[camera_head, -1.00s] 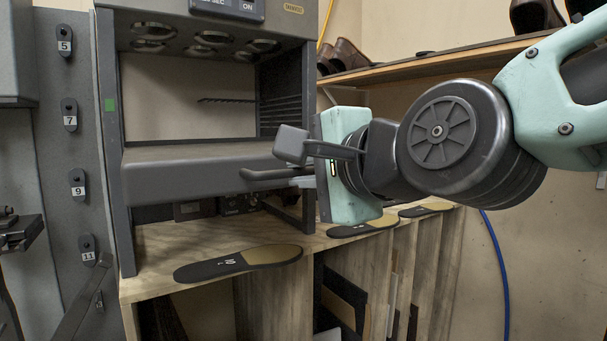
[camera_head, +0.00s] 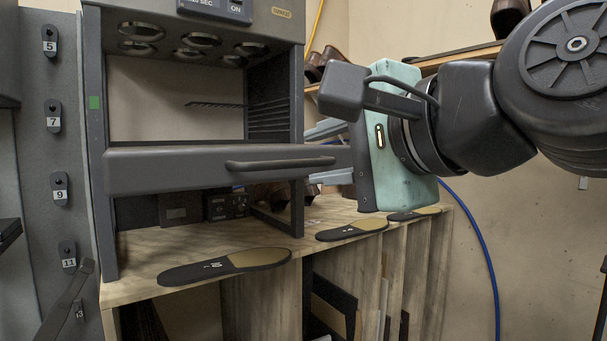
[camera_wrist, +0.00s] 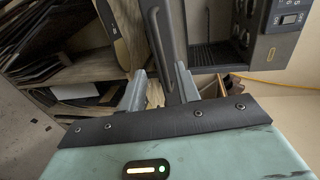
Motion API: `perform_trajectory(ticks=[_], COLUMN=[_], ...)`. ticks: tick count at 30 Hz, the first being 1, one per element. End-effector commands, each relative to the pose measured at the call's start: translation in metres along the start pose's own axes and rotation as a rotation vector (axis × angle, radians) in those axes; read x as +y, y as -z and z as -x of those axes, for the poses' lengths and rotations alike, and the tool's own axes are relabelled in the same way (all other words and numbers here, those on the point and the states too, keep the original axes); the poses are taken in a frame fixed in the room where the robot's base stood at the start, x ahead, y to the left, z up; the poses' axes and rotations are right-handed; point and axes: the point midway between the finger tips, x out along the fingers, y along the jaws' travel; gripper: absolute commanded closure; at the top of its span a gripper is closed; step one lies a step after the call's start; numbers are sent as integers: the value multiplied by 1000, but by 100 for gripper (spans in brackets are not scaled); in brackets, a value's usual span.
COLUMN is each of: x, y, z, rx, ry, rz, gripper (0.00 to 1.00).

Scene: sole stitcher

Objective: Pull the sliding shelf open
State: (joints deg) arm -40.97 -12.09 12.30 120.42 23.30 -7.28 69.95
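The sliding shelf (camera_head: 160,172) is a dark grey slab across the machine frame, with a long bar handle (camera_head: 280,163) on its front. In the wrist view the handle (camera_wrist: 158,38) runs along the shelf front (camera_wrist: 172,30). My gripper (camera_head: 328,153) is at the shelf's right end, its pale grey fingers spread apart, one above and one below the shelf's level. In the wrist view my gripper (camera_wrist: 160,86) is open, with the shelf's end showing between its fingers. I see no grip on the handle. How far the shelf is out is hard to tell.
The machine's control panel (camera_head: 215,8) is above. Black and tan insoles (camera_head: 225,266) lie on the wooden bench (camera_head: 130,290) below. A grey board (camera_head: 45,150) with numbered tags stands at left. A shelf with shoes is behind my arm. A blue cable (camera_head: 480,230) hangs at right.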

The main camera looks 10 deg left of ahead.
Motion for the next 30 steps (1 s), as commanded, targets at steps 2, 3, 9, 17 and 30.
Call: perform_trajectory(ticks=[2, 3, 9, 17, 30], x=[1, 1, -6, -3, 0], y=[0, 0, -2, -1, 0], z=[14, 21, 36, 46, 47], rx=[1, 1, -4, -2, 0], ry=[5, 4, -1, -1, -1], rz=[1, 0, 0, -1, 0], gripper=[68, 68, 68, 68, 68])
